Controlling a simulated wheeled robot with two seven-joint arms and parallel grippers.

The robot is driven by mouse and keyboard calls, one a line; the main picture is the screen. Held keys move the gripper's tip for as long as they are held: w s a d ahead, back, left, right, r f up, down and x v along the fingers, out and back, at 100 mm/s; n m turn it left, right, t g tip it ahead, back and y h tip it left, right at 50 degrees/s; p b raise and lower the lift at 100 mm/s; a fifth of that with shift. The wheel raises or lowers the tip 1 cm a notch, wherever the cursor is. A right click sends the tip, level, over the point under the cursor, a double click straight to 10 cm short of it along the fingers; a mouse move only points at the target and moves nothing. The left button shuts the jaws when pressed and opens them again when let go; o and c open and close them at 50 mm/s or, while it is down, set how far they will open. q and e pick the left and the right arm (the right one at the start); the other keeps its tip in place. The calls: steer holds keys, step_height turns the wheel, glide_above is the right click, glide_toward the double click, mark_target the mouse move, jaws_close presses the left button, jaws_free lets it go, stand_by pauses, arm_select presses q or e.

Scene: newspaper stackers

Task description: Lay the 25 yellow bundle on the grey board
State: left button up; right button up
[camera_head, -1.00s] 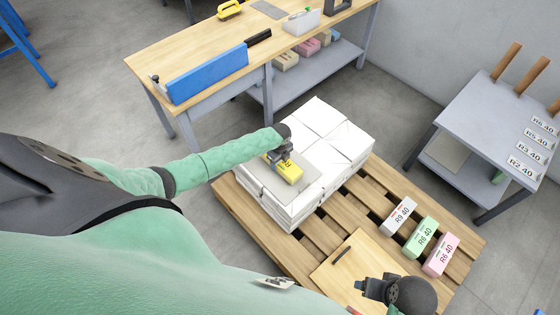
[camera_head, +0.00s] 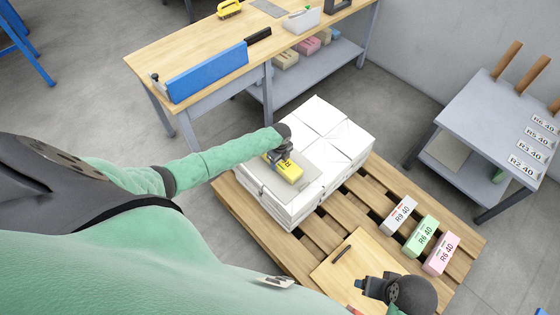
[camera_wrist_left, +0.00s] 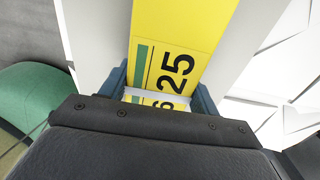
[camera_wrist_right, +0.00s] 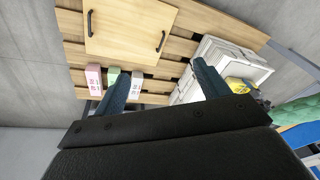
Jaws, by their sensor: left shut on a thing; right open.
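The yellow bundle (camera_head: 291,171) is at the grey board (camera_head: 303,160), which lies on top of the white stacks. My left gripper (camera_head: 281,158) is shut on the yellow bundle. In the left wrist view the bundle (camera_wrist_left: 178,40) shows a large 25 and a green stripe between the fingers (camera_wrist_left: 160,92). Whether its underside touches the board cannot be told. My right gripper (camera_head: 370,288) is open and empty above the wooden board on the pallet; its fingers also show in the right wrist view (camera_wrist_right: 162,85).
White stacks (camera_head: 345,140) stand on a slatted wooden pallet (camera_head: 350,205). White, green and pink bundles (camera_head: 422,238) lie at its right. A wooden board with handles (camera_head: 350,268) lies at the front. A workbench (camera_head: 190,55) stands behind, a grey table (camera_head: 480,120) at right.

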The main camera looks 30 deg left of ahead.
arm_select(q)
steer(key=shift+f, duration=0.1)
arm_select(e)
steer(key=shift+f, duration=0.1)
arm_select(q)
steer(key=o, duration=1.5)
steer(key=shift+f, duration=0.1)
step_height(320, 180, up, 7)
steer(key=shift+f+b, duration=0.1)
steer(key=shift+b, duration=0.3)
steer(key=shift+r, duration=0.55)
arm_select(e)
steer(key=shift+w+a+f+t, duration=0.15)
steer(key=shift+w+a+f, duration=0.05)
steer(key=shift+a+f, duration=0.25)
steer(key=shift+w+a+f+t, duration=0.15)
steer(key=shift+a+f, duration=0.15)
steer(key=shift+a, duration=0.2)
